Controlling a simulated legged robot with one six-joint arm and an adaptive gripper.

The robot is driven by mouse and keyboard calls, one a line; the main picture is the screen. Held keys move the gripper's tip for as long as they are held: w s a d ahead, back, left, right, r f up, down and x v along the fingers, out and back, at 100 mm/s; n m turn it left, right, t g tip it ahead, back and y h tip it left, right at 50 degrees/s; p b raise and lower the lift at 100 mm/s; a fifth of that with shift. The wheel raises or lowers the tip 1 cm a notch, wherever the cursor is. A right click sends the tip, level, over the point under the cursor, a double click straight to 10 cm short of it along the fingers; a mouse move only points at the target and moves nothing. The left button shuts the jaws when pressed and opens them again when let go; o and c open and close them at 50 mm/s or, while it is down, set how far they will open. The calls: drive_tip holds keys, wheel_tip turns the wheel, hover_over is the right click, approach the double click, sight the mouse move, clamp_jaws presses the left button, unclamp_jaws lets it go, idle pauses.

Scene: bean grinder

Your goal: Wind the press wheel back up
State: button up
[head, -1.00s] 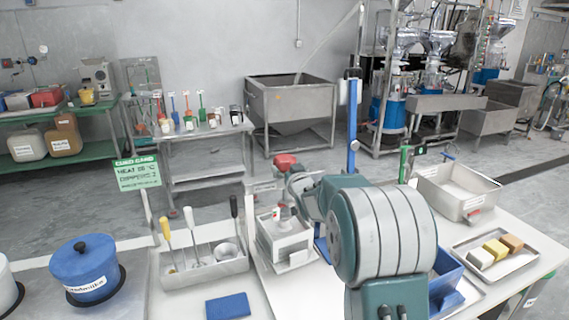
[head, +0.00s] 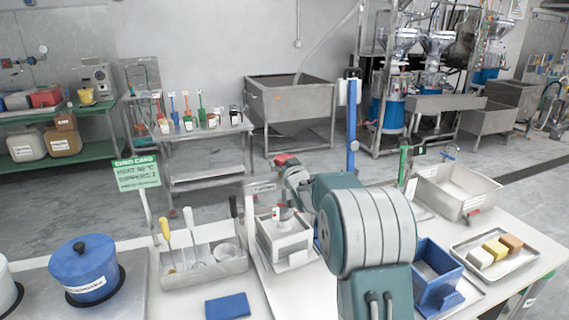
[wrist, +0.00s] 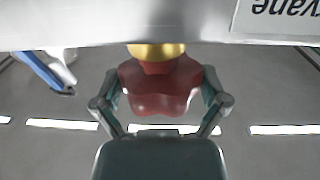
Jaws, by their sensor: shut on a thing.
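The red lobed press wheel (wrist: 160,88) shows in the wrist view, with a yellow part (wrist: 157,50) beside it below a pale press bar (wrist: 150,22). My gripper (wrist: 160,100) is shut on the wheel, one finger on each side of it. In the head view a small part of the red wheel (head: 284,159) shows above my gripper (head: 290,168), and my arm hides the rest. The white press box (head: 288,240) stands on the table below, partly behind my arm.
A steel holder (head: 205,268) with several tools stands left of the press. A blue lidded pot (head: 86,268) is farther left, and a blue cloth (head: 228,306) lies in front. A blue box (head: 440,285) and a tray (head: 510,256) with several blocks are right of my arm.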

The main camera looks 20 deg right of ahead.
drive_tip(key=shift+d+n+y, duration=0.1)
drive_tip(key=shift+n+y, duration=0.5)
drive_tip(key=shift+y, duration=0.2)
drive_tip(key=shift+n+y, duration=0.9)
drive_tip(key=shift+y, duration=0.6)
drive_tip(key=shift+n+g+y, duration=1)
drive_tip(key=shift+n+y, duration=0.6)
drive_tip(key=shift+y, duration=0.8)
drive_tip(key=shift+y, duration=0.3)
drive_tip(key=o, duration=0.8)
drive_tip(key=shift+c, duration=0.2)
drive_tip(key=v, duration=1.2)
